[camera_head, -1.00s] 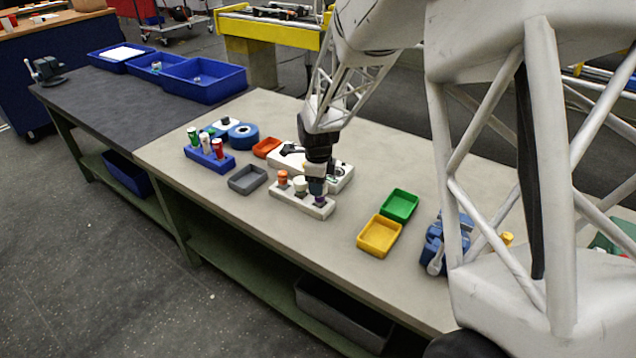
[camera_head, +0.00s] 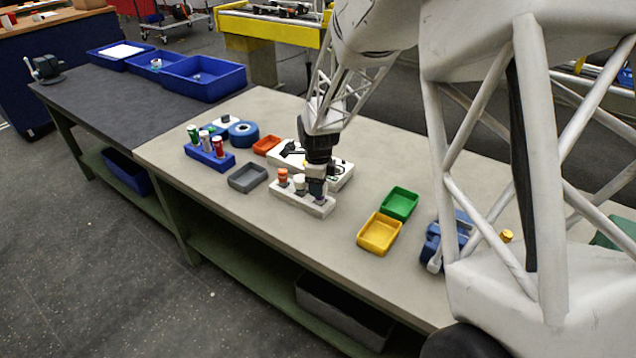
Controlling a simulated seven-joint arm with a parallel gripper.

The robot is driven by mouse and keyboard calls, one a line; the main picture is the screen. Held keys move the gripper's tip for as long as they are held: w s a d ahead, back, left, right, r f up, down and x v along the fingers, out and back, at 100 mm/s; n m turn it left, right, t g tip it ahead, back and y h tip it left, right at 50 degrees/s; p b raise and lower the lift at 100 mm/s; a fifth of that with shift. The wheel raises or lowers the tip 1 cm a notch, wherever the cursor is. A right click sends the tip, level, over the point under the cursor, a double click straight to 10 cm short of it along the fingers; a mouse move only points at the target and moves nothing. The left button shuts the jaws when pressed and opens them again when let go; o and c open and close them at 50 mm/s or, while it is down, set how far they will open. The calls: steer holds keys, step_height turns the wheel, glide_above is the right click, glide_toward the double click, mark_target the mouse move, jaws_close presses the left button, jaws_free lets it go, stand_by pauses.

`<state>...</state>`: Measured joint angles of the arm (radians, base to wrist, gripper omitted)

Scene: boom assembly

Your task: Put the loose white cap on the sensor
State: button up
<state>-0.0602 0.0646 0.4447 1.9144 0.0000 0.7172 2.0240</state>
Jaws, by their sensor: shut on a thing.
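A long white block (camera_head: 288,200) stands on the near bench top. An orange-topped piece (camera_head: 283,177) and a white-topped piece (camera_head: 299,182) stand upright in it, left of my gripper. My gripper (camera_head: 317,195) points down at the block's right end and is shut on a small part there. The fingers mostly hide that part, so I cannot tell whether it is the loose white cap. Behind is a white fixture (camera_head: 341,178) with dark parts on it, partly covered by my gripper. I cannot make out the sensor for certain.
Left are a grey tray (camera_head: 248,177), an orange tray (camera_head: 267,145) and a blue rack (camera_head: 210,160) of coloured cylinders beside a blue roll (camera_head: 243,134). Right are a yellow tray (camera_head: 379,234), a green tray (camera_head: 400,203) and a blue tool (camera_head: 440,240). The bench front is clear.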

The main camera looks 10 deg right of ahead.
steer(key=shift+f, duration=0.4)
steer(key=o, duration=1)
steer(key=shift+c, duration=0.2)
steer(key=shift+r, duration=0.15)
steer(key=shift+r, duration=3.35)
steer(key=shift+s+r, duration=0.1)
